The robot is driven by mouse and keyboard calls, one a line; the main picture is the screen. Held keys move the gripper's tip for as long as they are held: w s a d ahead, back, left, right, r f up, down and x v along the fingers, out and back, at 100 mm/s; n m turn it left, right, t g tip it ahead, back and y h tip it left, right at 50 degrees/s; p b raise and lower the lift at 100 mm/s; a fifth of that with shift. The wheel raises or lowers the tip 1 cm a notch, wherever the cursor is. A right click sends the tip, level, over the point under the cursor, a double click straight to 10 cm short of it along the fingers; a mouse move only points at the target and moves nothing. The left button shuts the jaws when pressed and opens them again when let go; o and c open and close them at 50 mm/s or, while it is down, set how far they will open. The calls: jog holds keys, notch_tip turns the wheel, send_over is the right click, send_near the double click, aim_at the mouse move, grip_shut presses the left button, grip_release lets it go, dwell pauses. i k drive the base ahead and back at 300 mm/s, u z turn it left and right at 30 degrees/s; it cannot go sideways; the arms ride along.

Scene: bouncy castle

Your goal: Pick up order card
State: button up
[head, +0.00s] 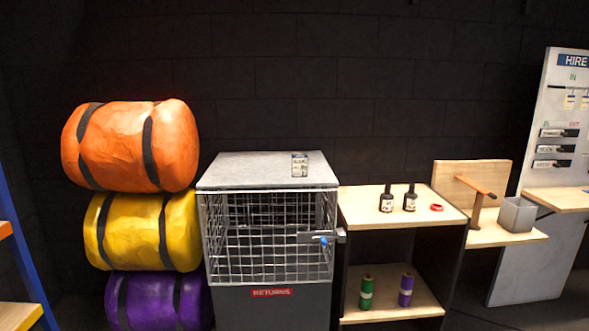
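A small upright pale item with dark printed markings (299,165) is on the grey top of the wire cage (240,172), towards its right side. It may be the order card, but it is too small for me to read. Several small pale cards (570,102) also show on the grey board marked HIRE (548,125) at the right edge, which is partly cut off. I cannot tell which of these is the order card. My gripper is not in view.
Rolled orange (133,146), yellow and purple bundles are stacked left of the cage. Right of it, a wooden shelf unit (365,207) holds two dark bottles, a red ring and two spools. Further right are a small shelf (482,236) and a grey bin (517,214).

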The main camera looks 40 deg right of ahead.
aim_at(299, 161)
jog(key=i, duration=0.95)
jog(key=z, duration=0.05)
